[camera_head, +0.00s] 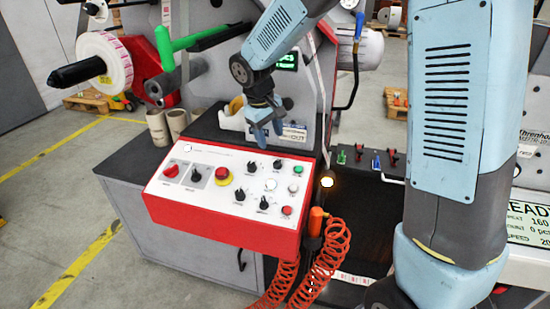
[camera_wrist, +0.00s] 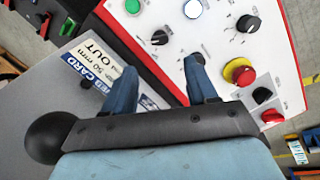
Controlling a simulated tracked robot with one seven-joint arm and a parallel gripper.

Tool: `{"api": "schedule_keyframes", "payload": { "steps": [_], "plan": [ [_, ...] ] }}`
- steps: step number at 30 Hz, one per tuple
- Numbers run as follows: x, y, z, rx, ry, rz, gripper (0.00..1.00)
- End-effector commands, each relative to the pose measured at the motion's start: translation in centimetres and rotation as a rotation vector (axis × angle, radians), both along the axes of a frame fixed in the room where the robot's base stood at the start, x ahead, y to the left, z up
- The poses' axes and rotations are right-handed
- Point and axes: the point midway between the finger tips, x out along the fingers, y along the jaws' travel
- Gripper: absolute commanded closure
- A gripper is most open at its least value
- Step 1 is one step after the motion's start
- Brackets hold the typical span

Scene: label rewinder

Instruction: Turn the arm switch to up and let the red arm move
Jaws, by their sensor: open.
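My gripper (camera_head: 264,138) is open and empty, above the back edge of the control panel (camera_head: 160,190), a red box with a white top. In the wrist view its two blue fingers (camera_wrist: 160,80) are apart, with the right one close to a small black knob (camera_wrist: 197,58). The red arm (camera_head: 140,60) is at the upper left, beside a white roll (camera_head: 104,62).
A red emergency button with a yellow ring (camera_head: 222,175) stands up from the panel. A coiled orange hose (camera_head: 325,262) hangs at its front right corner. A green handle (camera_head: 180,43) juts out at the upper left. Small levers (camera_head: 375,160) stand at the right.

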Motion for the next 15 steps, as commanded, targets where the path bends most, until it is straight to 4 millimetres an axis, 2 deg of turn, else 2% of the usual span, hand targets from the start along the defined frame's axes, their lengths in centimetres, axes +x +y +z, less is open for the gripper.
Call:
{"api": "schedule_keyframes", "payload": {
  "steps": [1,9,15],
  "plan": [
    [0.1,-0.2,-1.1,-0.003,0.005,0.001,0.43],
    [0.7,-1.0,-5.6,-0.002,0.004,0.001,0.43],
    [1.1,-1.5,-8.2,-0.001,0.003,0.001,0.43]
  ]
}}
